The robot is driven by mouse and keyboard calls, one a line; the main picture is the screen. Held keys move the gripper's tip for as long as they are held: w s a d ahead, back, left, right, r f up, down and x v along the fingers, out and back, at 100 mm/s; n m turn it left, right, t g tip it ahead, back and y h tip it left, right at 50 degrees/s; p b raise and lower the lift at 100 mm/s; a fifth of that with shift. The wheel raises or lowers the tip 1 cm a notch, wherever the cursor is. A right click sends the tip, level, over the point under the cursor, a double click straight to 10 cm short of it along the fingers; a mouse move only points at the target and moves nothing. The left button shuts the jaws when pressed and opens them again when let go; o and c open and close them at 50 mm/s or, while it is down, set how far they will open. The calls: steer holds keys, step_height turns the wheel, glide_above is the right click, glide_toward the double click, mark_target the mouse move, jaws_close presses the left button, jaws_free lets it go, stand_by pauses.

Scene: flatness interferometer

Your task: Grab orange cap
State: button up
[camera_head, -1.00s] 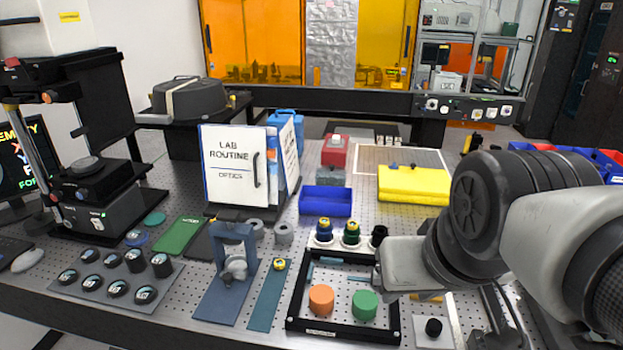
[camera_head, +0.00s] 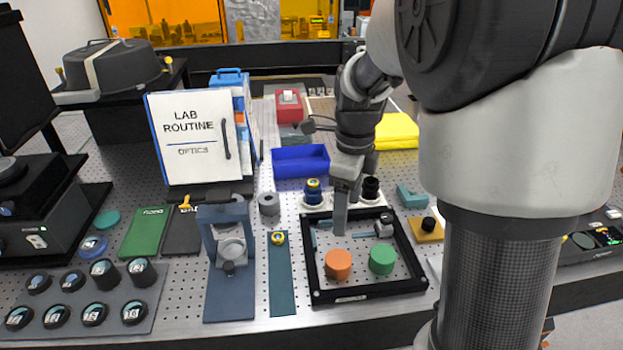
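The orange cap (camera_head: 338,264) is a short round cylinder. It stands upright inside the black square frame (camera_head: 368,293), near its front left. A green cap (camera_head: 383,259) stands to its right in the same frame. My gripper (camera_head: 341,228) points down over the back left part of the frame, above and behind the orange cap and apart from it. Only a narrow grey finger shape shows, so its opening cannot be made out. Nothing is seen held in it. The orange cap is fully visible.
Small parts lie at the frame's back. Dark bottles (camera_head: 313,191) stand behind it on a white holder, close to my gripper. A blue bin (camera_head: 300,161) is further back. A teal strip (camera_head: 280,275) and a blue mount (camera_head: 229,290) are to the left. My arm hides much of the right.

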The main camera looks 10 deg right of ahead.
glide_above(339, 259)
steer(key=shift+m, duration=0.4)
steer(key=f, duration=1.2)
steer(key=shift+s+d, duration=0.1)
steer(key=shift+d, duration=0.15)
steer(key=shift+a+f, duration=0.15)
steer(key=shift+f, duration=1.4)
steer(key=shift+a+f, duration=0.1)
steer(key=shift+f, duration=1.4)
steer(key=shift+c, duration=0.2)
steer(key=c, duration=1.1)
